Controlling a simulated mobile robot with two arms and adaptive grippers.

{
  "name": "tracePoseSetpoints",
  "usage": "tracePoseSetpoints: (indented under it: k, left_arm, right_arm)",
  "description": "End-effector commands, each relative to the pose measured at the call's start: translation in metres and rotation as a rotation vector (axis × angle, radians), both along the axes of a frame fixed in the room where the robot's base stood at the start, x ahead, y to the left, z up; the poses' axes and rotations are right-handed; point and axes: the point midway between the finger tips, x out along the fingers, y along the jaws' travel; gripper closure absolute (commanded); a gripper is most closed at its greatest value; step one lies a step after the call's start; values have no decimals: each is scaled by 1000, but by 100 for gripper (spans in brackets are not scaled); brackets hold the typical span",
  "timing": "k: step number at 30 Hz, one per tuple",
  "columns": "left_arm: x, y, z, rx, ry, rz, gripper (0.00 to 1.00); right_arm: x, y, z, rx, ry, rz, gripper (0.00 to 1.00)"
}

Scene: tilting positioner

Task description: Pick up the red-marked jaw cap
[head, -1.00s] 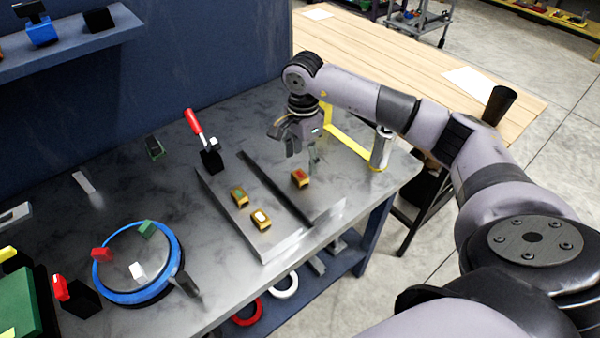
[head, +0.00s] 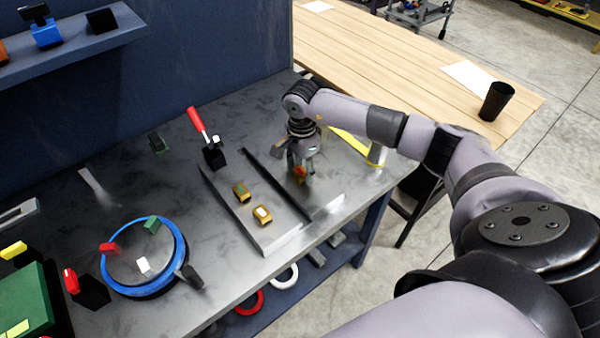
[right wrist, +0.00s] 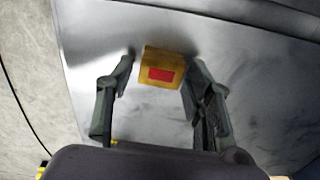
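The red-marked jaw cap (head: 299,172) is a yellow-brown block on the right side of the metal tray, partly hidden by my right gripper (head: 302,172) in the head view. In the right wrist view the cap (right wrist: 160,62) shows its red rectangle on the facing side. My right gripper (right wrist: 158,72) is open, with one finger on each side of the cap. A gap shows at the left finger; the right fingertip is close to the cap, and I cannot tell whether it touches. My left gripper is not in view.
A green-marked cap (head: 241,193) and a white-marked cap (head: 262,215) sit left of a dark divider (head: 275,185). A red-handled clamp (head: 205,138) stands behind them. A blue-rimmed round positioner (head: 180,252) is at the left. A silver cylinder (head: 377,155) stands right of the gripper.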

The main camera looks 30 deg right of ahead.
Motion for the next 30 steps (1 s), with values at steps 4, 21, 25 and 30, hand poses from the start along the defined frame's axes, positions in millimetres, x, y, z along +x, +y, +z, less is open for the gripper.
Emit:
tracePoseSetpoints:
  k: [4, 21, 25, 30]
  left_arm:
    - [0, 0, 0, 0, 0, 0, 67]
    - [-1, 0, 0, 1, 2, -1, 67]
    - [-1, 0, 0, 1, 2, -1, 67]
    - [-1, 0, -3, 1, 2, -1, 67]
  right_arm:
    - [0, 0, 0, 0, 0, 0, 64]
    - [0, 0, 1, 0, -1, 0, 96]
    - [0, 0, 1, 0, -1, 0, 96]
    - [1, -1, 8, -1, -2, -1, 96]
